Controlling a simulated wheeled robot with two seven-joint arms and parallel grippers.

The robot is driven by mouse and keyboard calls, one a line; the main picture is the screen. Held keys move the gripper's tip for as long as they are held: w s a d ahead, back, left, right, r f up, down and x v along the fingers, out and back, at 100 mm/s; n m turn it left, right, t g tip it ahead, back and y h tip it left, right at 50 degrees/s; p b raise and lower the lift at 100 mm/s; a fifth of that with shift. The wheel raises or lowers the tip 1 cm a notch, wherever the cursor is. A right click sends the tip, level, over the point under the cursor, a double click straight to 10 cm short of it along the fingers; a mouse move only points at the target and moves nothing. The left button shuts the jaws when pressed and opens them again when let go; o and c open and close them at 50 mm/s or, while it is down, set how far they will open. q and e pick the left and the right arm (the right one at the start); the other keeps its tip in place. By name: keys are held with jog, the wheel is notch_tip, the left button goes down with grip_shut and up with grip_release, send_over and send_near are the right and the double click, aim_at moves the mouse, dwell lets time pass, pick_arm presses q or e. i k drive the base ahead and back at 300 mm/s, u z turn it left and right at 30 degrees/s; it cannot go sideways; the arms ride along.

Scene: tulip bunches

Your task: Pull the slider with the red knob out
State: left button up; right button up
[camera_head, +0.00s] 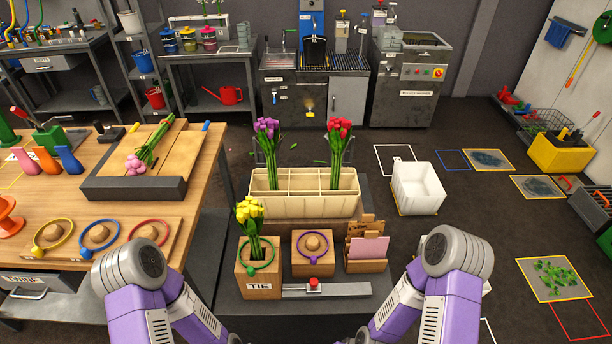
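The red knob (314,283) sits on a grey slider bar (345,290) at the front edge of the low stand in the middle, in front of the wooden boxes. The slider bar lies flat and runs left to right. A wooden box marked TIE (262,286) stands just left of the knob, with yellow tulips (250,212) upright in it and a green ring around their stems. My two purple arms come in at the bottom left and bottom right. Both grippers are out of sight below the frame, so neither is seen touching the knob.
Behind the slider stand a wooden box with a purple ring (312,262) and a card holder (366,250). A cream divided planter (305,206) holds purple and red tulips. A wooden workbench (205,160) is at left. A white bin (418,190) stands on the floor at right.

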aim_at(315, 288)
jog(key=u, duration=1)
jog(key=k, duration=1.3)
jog(key=u, duration=0.95)
jog(key=i, duration=1.05)
jog(key=z, duration=1.05)
jog(key=i, duration=0.7)
jog(key=z, duration=0.5)
